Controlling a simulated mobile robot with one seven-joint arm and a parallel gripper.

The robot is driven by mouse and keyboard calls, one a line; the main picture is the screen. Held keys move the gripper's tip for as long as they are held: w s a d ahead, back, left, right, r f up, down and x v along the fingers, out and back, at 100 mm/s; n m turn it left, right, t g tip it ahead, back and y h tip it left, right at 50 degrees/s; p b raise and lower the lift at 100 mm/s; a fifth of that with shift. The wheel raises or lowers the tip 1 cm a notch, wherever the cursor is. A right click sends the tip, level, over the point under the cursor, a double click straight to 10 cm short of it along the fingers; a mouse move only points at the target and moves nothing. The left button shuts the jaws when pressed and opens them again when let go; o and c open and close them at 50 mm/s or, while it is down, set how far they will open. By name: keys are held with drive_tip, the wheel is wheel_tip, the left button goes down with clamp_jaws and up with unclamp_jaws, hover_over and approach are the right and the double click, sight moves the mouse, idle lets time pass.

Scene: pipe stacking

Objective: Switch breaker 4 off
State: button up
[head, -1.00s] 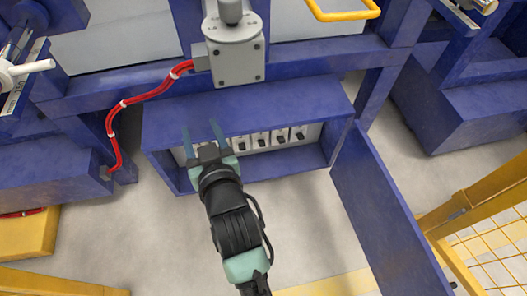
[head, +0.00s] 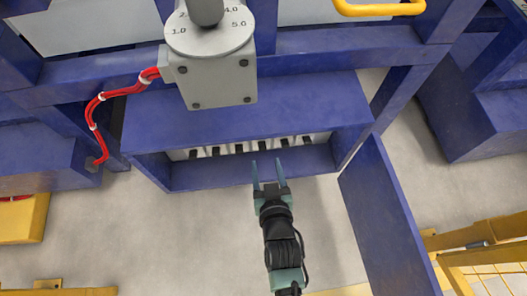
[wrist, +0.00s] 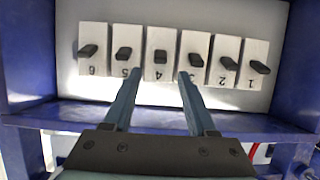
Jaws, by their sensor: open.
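In the wrist view, breaker 4 (wrist: 160,57) is a white plate with a dark lever, in a row with its number upside down. It also shows in the head view (head: 261,146) as a small dark lever, partly shaded by the box top. My gripper (wrist: 157,76) is open and empty. Its two fingers point at the row, one tip toward breaker 5 (wrist: 123,55) and one toward breaker 3 (wrist: 194,60), with breaker 4 between them. In the head view my gripper (head: 268,165) is at the front of the box. I cannot tell whether the fingers touch anything.
The breakers sit inside a blue box (head: 240,108) with a lower edge and side walls. Its open door (head: 385,215) stands to the right. A grey dial unit (head: 212,77) is above, with a red cable (head: 93,122) at the left. Floor in front is clear.

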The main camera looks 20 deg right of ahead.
sight(263, 150)
drive_tip(key=b+x, duration=0.2)
drive_tip(key=x, duration=0.3)
drive_tip(key=shift+a+f, duration=0.1)
drive_tip(key=shift+f, duration=0.05)
drive_tip(key=shift+w+d+f+b, duration=0.15)
drive_tip(key=shift+w+d+b, duration=0.15)
drive_tip(key=shift+w, duration=0.4)
clamp_jaws()
